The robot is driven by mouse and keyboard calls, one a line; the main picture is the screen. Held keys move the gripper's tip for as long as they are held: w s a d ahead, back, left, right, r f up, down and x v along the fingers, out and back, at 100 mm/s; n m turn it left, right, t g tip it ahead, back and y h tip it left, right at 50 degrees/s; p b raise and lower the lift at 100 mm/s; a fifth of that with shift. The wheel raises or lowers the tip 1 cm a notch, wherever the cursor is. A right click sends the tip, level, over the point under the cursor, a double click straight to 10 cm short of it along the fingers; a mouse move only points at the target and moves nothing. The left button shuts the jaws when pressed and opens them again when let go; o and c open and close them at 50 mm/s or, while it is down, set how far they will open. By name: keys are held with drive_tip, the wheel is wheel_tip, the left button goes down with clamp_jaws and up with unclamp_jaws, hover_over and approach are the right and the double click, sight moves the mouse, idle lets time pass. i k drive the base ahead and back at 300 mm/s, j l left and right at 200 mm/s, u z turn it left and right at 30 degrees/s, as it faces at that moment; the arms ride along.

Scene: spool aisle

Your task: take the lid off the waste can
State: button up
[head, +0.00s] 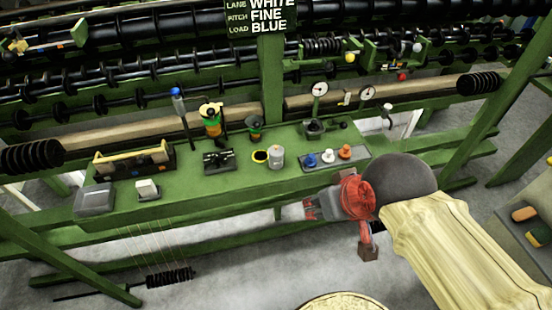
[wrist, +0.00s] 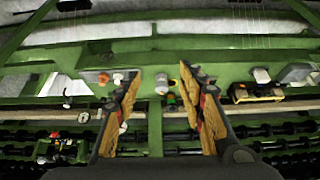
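A small pale grey can (head: 276,156) stands upright on the green bench, and I take it to be the waste can. Its top looks covered, but the lid is too small to make out apart from the body. The can also shows between my fingers in the wrist view (wrist: 161,84), farther off. My gripper (head: 312,207) is in front of the bench's near edge, to the right of the can and apart from it. In the wrist view my gripper (wrist: 159,72) has its two orange-padded fingers wide apart with nothing between them.
A black switch box (head: 218,161), an open toolbox (head: 134,160) and a green-orange bottle (head: 212,124) are farther left. Spool racks stand behind.

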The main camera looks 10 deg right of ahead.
sight(276, 152)
drive_tip(key=i+z, duration=0.25)
drive_tip(key=i, duration=0.2)
drive_tip(key=i+j+z, duration=0.3)
drive_tip(key=i, duration=0.15)
drive_tip(key=l, duration=0.1)
